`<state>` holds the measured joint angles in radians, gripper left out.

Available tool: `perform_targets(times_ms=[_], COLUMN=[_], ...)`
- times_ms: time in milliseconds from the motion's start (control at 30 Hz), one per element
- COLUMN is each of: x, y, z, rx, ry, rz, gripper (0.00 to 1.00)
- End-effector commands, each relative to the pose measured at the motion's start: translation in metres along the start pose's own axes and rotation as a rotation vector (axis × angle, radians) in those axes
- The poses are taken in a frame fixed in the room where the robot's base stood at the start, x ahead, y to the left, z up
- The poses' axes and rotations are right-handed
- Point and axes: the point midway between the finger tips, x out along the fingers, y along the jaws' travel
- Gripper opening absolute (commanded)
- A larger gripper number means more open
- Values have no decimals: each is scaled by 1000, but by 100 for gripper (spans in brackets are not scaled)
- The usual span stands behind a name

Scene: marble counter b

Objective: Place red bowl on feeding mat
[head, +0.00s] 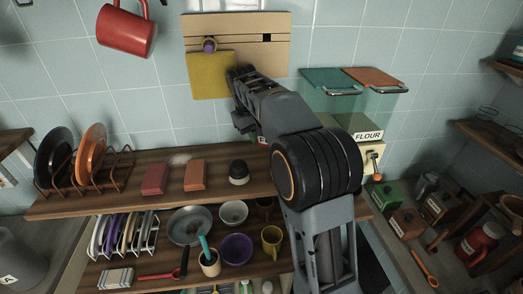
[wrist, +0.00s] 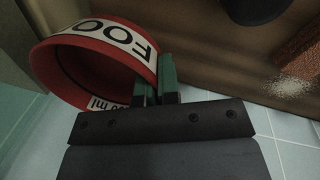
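The red bowl (wrist: 72,45) with a white "FOO..." label band shows at the left of the wrist view. Its open side faces the camera at a slant. My gripper (wrist: 156,78) has its two green fingers close together at the bowl's right side, with the bowl's wall between them. In the head view my gripper (head: 243,121) is at the back of the wooden shelf, near the tiled wall. Only a small red and white patch of the bowl (head: 263,140) shows there, behind my arm. I cannot tell whether the bowl touches the shelf. I cannot make out a feeding mat.
The wooden shelf (head: 115,203) holds a plate rack (head: 120,172), two reddish blocks (head: 155,179) (head: 195,175) and a dark round-topped object (head: 238,172). A flour box (head: 362,145) stands right of my arm. Dishes crowd the level below.

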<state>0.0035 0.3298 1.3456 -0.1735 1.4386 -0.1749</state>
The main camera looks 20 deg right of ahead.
Motion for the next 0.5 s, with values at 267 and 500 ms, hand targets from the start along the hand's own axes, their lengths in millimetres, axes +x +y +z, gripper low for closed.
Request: perform_targets(times_ms=[267,500], x=[22,37], y=[3,1], z=[1,1], rx=[-2,1], ry=[0,-2], rz=[0,0], gripper=[0,0])
